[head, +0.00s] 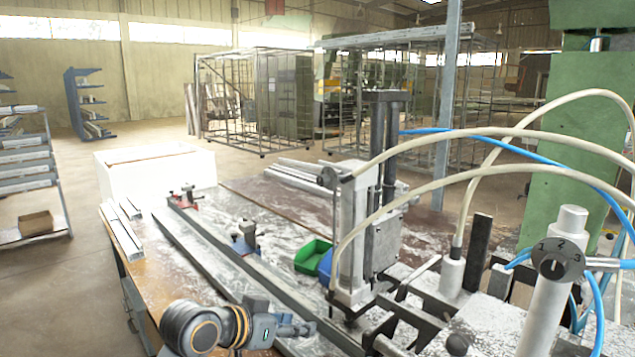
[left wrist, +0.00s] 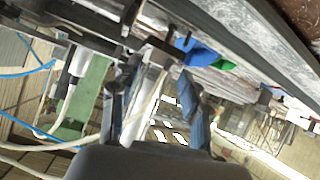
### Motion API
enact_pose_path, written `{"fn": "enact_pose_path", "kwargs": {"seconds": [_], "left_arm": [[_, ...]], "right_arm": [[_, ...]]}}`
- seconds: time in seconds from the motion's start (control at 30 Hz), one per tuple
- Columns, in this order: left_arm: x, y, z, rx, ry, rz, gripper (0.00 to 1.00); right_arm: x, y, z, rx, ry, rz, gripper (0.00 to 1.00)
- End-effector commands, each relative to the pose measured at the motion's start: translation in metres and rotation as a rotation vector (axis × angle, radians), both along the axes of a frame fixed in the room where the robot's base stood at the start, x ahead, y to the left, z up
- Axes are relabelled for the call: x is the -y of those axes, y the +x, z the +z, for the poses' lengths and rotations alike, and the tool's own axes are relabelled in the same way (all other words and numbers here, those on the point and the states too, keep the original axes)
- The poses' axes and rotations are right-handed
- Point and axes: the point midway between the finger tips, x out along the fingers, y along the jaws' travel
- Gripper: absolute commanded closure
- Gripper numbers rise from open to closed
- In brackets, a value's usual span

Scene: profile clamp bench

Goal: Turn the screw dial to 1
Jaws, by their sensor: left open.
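The screw dial (head: 558,258) is a dark grey disc marked 1, 2 and 3, on a white upright cylinder (head: 546,315) at the right of the head view. The 1 is at its left, the 2 at its top and the 3 at its right. A grey stub sticks out to the right beside the 3; I cannot tell which number is set. My left gripper (head: 298,329) is low in the middle of the head view, well left of the dial and apart from it. In the left wrist view its two fingers (left wrist: 155,108) stand apart with nothing held. I cannot make out the dial there. My right gripper is not in view.
A grey clamp machine (head: 352,235) stands between my left gripper and the dial. Beige and blue hoses (head: 485,133) arch over the dial. Green (head: 312,254) and blue bins sit on the bench behind long metal profiles (head: 215,262). A green column (head: 565,160) stands behind the dial.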

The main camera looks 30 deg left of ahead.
Motion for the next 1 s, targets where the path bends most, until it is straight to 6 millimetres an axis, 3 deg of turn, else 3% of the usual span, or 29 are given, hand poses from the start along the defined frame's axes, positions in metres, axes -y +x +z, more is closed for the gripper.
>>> {"fn": "enact_pose_path", "kwargs": {"seconds": [0.03, 0.2, 0.3, 0.4, 0.53, 0.67, 1.0], "left_arm": [[-0.012, 0.011, 0.039, 0.08, -0.024, 0.001, 0.54], [-0.042, 0.018, 0.152, 0.313, -0.119, -0.029, 0.54], [-0.054, 0.012, 0.199, 0.416, -0.159, -0.05, 0.54], [-0.061, 0.004, 0.228, 0.479, -0.183, -0.065, 0.54], [-0.063, 0.003, 0.242, 0.509, -0.195, -0.075, 0.54], [-0.059, 0.016, 0.244, 0.509, -0.2, -0.075, 0.54], [-0.034, 0.082, 0.245, 0.506, -0.199, -0.077, 0.54]], "right_arm": [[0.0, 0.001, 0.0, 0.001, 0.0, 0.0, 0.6], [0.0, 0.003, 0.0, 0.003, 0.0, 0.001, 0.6], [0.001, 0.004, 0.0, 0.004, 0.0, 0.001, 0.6], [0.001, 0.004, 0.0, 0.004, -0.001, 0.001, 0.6], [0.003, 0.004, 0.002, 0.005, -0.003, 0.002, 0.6], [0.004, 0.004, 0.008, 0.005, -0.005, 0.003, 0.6], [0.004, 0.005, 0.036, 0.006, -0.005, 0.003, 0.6]]}}
